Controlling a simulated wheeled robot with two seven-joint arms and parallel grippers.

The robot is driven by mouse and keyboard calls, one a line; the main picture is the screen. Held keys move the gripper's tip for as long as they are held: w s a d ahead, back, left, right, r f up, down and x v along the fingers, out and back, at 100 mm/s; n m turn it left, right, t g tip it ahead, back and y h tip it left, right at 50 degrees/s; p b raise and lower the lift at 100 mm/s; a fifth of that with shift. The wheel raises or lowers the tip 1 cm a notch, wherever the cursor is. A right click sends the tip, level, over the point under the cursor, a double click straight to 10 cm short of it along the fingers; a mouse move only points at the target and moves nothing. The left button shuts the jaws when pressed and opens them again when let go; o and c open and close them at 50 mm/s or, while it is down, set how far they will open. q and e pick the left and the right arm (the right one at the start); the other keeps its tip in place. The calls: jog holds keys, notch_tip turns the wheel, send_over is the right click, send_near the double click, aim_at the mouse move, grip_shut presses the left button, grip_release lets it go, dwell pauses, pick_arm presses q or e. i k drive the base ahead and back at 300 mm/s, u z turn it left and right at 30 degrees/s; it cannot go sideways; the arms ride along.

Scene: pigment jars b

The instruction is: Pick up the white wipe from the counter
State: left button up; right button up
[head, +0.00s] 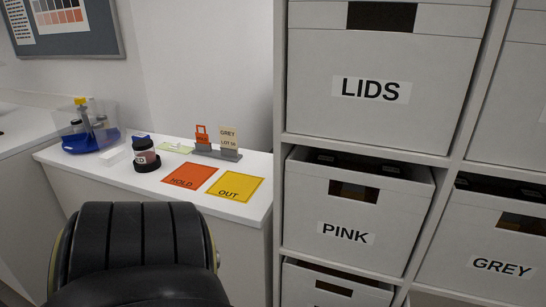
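A small white block-like thing (112,156) lies on the white counter (120,176), left of a dark-lidded jar. It may be the white wipe, but it is too small to tell whether it is folded cloth. The jar (146,157) stands upright in a black ring-shaped holder (146,167); its label is partly readable and ends in "D". Neither of my grippers shows in the head view.
An orange HOLD mat (190,175) and a yellow OUT mat (236,185) lie right of the jar. Behind them are a grey card holder (222,154) and a pale green sheet (176,147). A clear tub (105,133) stands left. Shelving with labelled bins (345,215) rises at right.

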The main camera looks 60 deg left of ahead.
aim_at(114, 156)
jog(key=u, duration=3.25)
